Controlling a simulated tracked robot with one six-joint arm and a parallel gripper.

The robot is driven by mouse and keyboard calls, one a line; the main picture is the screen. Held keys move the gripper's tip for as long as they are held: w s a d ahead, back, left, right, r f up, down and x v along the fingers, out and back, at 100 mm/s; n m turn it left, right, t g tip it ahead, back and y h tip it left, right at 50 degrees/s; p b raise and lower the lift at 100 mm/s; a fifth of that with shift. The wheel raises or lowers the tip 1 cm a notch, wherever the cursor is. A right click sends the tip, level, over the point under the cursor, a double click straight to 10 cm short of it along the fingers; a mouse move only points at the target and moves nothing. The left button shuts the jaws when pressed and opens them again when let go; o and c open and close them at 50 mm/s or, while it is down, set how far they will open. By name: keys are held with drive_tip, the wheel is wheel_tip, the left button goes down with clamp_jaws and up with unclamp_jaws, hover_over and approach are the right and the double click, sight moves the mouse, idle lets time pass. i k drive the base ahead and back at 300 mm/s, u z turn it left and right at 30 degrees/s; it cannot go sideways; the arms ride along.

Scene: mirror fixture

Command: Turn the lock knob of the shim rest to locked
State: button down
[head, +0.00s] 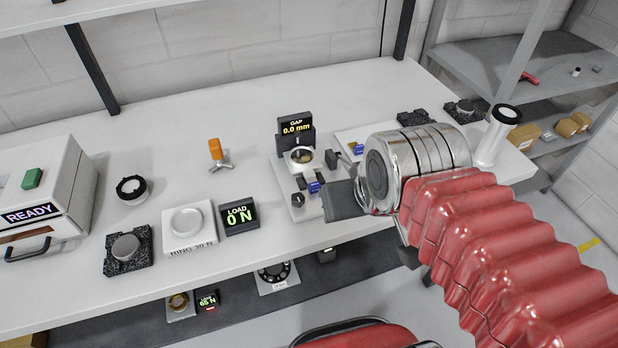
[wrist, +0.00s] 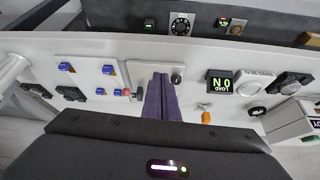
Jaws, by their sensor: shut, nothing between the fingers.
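A small dark round knob (head: 298,200) stands at the front left of the white fixture plate (head: 302,214), below the GAP display. It looks like the lock knob. In the wrist view the knob (wrist: 177,78) is just right of my fingers; its pointing direction is too small to read. A small blue-and-dark part (head: 315,187) sits right of the knob in the head view. My gripper (head: 336,201) is over the plate's right side. Its fingers (wrist: 158,82) are shut, empty and apart from the knob, hiding part of the plate in the wrist view.
The GAP display (head: 296,127) reads 0.0 mm behind a round mirror mount (head: 300,158). A plate with several blue pieces (wrist: 90,65) lies beside the fixture. The LOAD display (head: 239,215) reads 0 N. Bare table lies between it and the fixture.

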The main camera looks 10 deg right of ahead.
sight(299, 199)
drive_tip(key=k, duration=1.3)
drive_tip(key=u, duration=0.65)
drive_tip(key=i, duration=1.55)
drive_tip(key=u, duration=0.1)
